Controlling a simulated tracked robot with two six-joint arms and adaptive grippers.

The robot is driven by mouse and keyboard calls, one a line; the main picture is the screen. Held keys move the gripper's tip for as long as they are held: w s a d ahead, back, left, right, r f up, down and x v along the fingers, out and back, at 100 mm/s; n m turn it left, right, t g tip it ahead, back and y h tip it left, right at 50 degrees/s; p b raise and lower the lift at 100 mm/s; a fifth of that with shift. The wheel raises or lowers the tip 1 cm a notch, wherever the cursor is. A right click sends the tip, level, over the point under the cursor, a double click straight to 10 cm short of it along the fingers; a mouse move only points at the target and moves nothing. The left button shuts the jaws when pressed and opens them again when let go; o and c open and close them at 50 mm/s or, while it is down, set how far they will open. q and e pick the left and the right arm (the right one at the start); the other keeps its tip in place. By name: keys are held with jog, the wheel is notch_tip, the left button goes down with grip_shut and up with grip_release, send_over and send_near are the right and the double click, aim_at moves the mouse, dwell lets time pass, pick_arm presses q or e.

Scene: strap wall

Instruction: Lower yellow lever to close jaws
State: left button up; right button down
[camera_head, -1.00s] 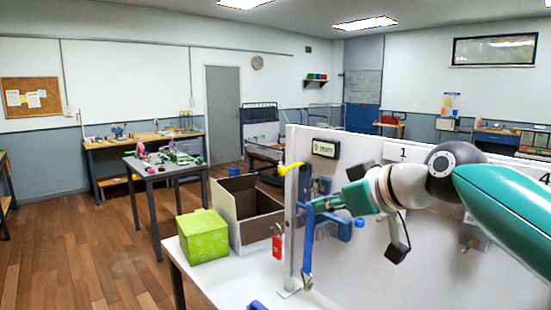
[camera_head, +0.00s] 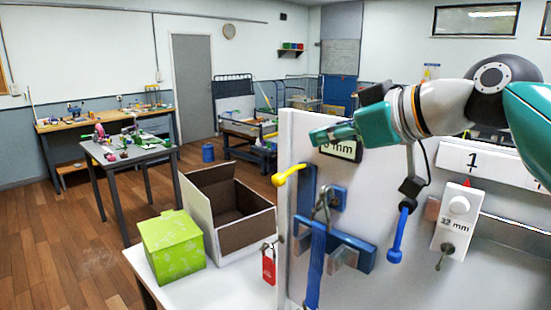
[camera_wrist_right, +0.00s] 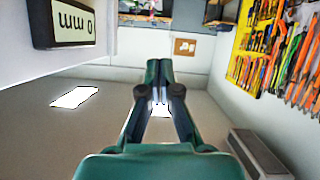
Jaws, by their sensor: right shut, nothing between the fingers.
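The yellow lever (camera_head: 290,174) sticks out at the left edge of the white wall panel (camera_head: 410,240), its rounded end slightly lower than its root. It joins a blue upright part (camera_head: 307,190). Blue jaw-like blocks with grey pads (camera_head: 343,254) sit lower on the panel; their gap is hard to judge. My right gripper (camera_head: 318,136) is shut and empty, above and right of the lever, apart from it, in front of the "0 mm" display (camera_head: 350,150). Its closed fingers also show in the right wrist view (camera_wrist_right: 159,72); the lever does not. My left gripper is not in view.
A blue strap (camera_head: 315,268) hangs from a metal hook (camera_head: 322,205) below the lever. A red padlock (camera_head: 268,266) hangs at the panel's left edge. A blue-handled lever (camera_head: 398,235) is to the right. A green box (camera_head: 172,240) and an open carton (camera_head: 246,238) stand left.

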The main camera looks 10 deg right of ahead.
jog(key=w+a+f+p, duration=0.1)
jog(key=w+a+f, duration=0.3)
jog(key=w+f, duration=0.4)
jog(key=shift+a, duration=0.15)
dwell(0.5)
jog(key=shift+a, duration=0.2)
